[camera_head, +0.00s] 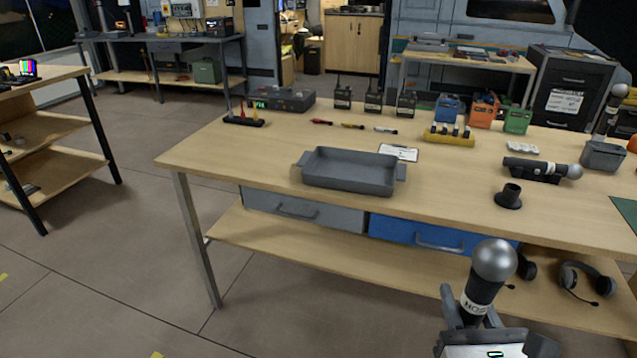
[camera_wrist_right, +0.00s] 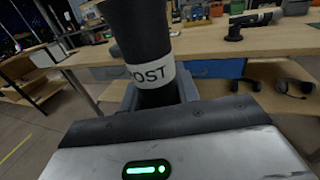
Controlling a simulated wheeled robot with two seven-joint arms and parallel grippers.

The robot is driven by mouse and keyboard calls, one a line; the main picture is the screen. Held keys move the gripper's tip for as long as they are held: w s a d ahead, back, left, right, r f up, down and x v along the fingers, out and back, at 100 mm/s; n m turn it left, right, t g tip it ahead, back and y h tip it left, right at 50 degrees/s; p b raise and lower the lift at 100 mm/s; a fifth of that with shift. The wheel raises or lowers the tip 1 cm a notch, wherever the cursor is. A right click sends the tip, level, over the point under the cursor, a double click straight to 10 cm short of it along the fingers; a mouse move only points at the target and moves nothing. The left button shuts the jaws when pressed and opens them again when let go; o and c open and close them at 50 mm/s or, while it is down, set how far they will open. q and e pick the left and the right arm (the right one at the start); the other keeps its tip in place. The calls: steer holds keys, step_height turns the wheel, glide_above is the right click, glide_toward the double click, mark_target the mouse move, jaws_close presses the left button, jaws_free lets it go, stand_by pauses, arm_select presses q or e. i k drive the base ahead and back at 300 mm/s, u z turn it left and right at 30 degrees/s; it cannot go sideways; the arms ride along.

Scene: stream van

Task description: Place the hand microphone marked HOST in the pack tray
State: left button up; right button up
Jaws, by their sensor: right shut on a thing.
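My right gripper (camera_head: 470,318) is at the bottom right of the head view, in front of the table's near edge. It is shut on a black hand microphone (camera_head: 483,290) with a silver ball head and a white band reading HOST. The microphone is upright, head up. It also shows in the right wrist view (camera_wrist_right: 150,73), where the band reads "OST" and the head is cut off. The grey pack tray (camera_head: 345,184) sits empty on the table, up and to the left of the gripper. My left gripper is not in view.
Another microphone (camera_head: 530,170) lies in a holder at the table's right, behind a black round stand (camera_head: 509,197). A white card (camera_head: 398,152) lies behind the tray. Headsets (camera_head: 588,283) rest on the lower shelf.

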mark_target(352, 174)
steer(key=u, duration=0.55)
steer(key=i, duration=1.2)
steer(key=z, duration=0.55)
